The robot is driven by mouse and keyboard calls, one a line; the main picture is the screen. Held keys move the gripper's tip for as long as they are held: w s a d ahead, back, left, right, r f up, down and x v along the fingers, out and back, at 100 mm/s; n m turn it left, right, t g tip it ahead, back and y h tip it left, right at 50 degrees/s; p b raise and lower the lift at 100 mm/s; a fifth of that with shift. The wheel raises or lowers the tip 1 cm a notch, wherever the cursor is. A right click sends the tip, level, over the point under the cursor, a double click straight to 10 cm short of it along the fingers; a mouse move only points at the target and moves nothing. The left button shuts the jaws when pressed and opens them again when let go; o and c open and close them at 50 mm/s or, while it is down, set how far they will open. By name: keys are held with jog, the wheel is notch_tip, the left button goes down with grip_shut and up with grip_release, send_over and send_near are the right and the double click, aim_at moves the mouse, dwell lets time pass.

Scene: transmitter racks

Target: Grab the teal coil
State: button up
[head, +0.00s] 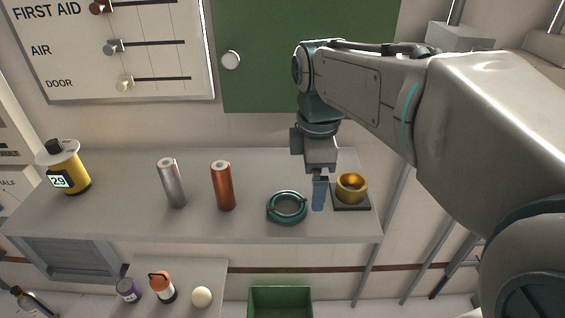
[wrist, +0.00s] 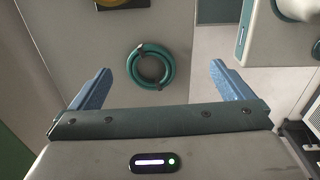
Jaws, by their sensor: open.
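The teal coil (head: 287,207) lies flat on the grey shelf (head: 120,215), near its front edge and right of the middle. It is a ring of a few stacked loops. In the wrist view the coil (wrist: 151,50) shows ahead of my gripper, between the lines of the two fingers. My gripper (head: 320,195) is just right of the coil in the head view, between it and the brass cup. In the wrist view my gripper (wrist: 163,82) has its two blue fingers wide apart with nothing between them. The coil appears apart from the fingers.
A brass cup (head: 351,186) on a dark square base stands close right of my gripper. A copper cylinder (head: 223,186), a silver cylinder (head: 172,184) and a yellow canister (head: 70,170) stand to the left. A green bin (head: 280,291) is below the shelf.

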jog(key=w+a+r+n+g, duration=0.1)
jog(key=w+a+r+n, duration=0.25)
jog(key=n, duration=0.45)
send_over(287, 210)
jog(key=f, duration=0.8)
jog(key=shift+w+d, duration=0.15)
jog(key=shift+d, duration=0.1)
jog(key=shift+a+f, duration=0.15)
jog(key=shift+f, duration=1.2)
jog(key=shift+a+f, duration=0.1)
jog(key=shift+f, duration=1.25)
jog(key=c, duration=1.1)
